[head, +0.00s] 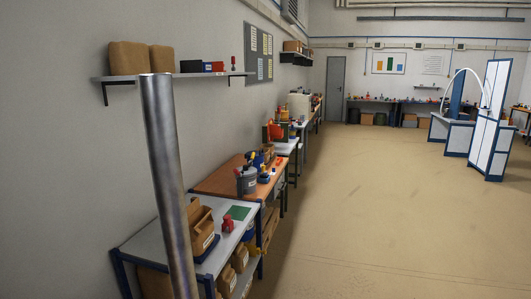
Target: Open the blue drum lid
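I cannot make out a blue drum or its lid for certain in the head view. A grey container (247,181) with a dark top stands on the near end of the wooden-topped table (212,184) along the left wall. Small blue items (264,178) lie beside it, too small to tell. Dark round bins (367,118) stand by the far wall; their colour and tops are unclear. My gripper is not in view, so I cannot see whether it is open or shut.
A near table (243,203) holds cardboard boxes (200,225), a red item (228,223) and a green sheet (238,213). More tables line the left wall. White-and-blue panelled equipment (490,145) stands at the right. The beige floor (370,210) between is clear.

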